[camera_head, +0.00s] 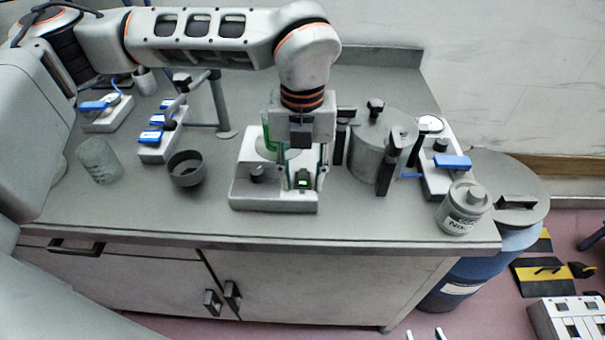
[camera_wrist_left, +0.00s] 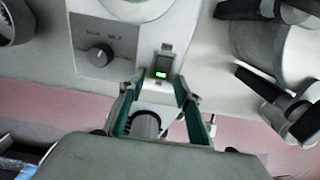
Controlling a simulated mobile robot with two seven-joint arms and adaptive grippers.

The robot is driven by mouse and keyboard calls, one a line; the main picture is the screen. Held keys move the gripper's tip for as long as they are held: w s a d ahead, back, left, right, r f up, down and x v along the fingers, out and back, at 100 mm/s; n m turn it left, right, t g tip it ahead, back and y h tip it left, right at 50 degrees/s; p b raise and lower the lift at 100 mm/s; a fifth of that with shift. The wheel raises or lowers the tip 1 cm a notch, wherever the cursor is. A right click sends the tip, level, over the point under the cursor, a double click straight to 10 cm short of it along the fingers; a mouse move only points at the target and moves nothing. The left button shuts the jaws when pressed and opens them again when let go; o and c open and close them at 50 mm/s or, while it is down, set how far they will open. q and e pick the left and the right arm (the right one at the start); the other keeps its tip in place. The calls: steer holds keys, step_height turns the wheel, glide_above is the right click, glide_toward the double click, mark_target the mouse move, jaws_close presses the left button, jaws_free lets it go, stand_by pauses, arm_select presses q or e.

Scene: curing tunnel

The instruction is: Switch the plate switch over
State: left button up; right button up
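The plate switch (camera_head: 303,182) is a small dark rocker with a lit green face, on the front right of a white hot plate (camera_head: 246,196). It also shows in the left wrist view (camera_wrist_left: 162,70). My left gripper (camera_head: 304,168) points down just above the switch. In the left wrist view its two green-edged fingers (camera_wrist_left: 158,100) are apart with nothing between them, and the switch shows just past the tips. I cannot tell whether they touch it. Two pale tips at the bottom edge look like my right gripper (camera_head: 424,334), spread apart and empty.
A dial (camera_wrist_left: 100,55) sits beside the switch. A dark bowl (camera_head: 187,170) and glass beaker (camera_head: 99,160) stand left; a grey pot with black clamps (camera_head: 370,155) and a labelled jar (camera_head: 463,207) stand right. The counter's front strip is clear.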

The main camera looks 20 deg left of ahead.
arm_select(q)
jaws_close()
steer(key=shift+w+r+g+p, duration=0.2)
steer(key=shift+g+p, duration=0.15)
steer(key=shift+g, duration=0.45)
steer(key=shift+w+a+g+h+p, duration=0.1)
steer(key=shift+w+g+h+p, duration=0.1)
steer(key=shift+g+h+p, duration=0.3)
arm_select(e)
steer(key=shift+s+a+r, duration=0.25)
steer(key=shift+s, duration=0.2)
arm_select(q)
jaws_free()
arm_select(e)
steer(key=shift+w+r, duration=0.15)
steer(key=shift+w, duration=0.05)
steer(key=shift+d, duration=0.1)
